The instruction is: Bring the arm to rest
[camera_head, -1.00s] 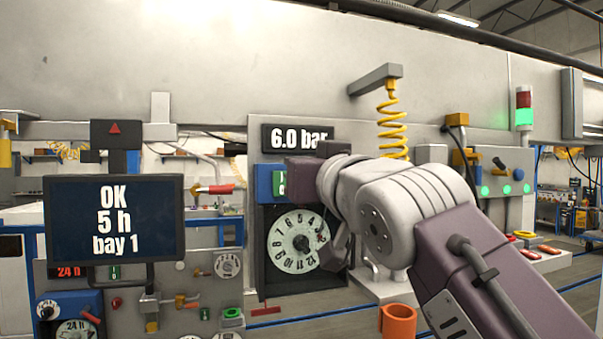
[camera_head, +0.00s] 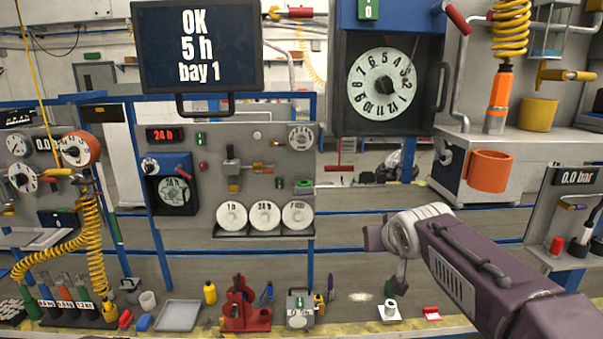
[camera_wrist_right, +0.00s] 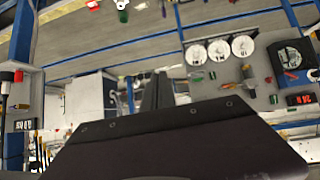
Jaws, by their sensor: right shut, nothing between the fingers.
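My right arm (camera_head: 450,250) comes in from the lower right in the head view. Its wrist is bent in front of the rail below the dial panel, above the back of the workbench. In the right wrist view my right gripper (camera_wrist_right: 157,90) shows two dark fingers together, shut and empty. My left gripper is in neither view.
A dial (camera_head: 380,84) and a screen (camera_head: 197,45) stand above.

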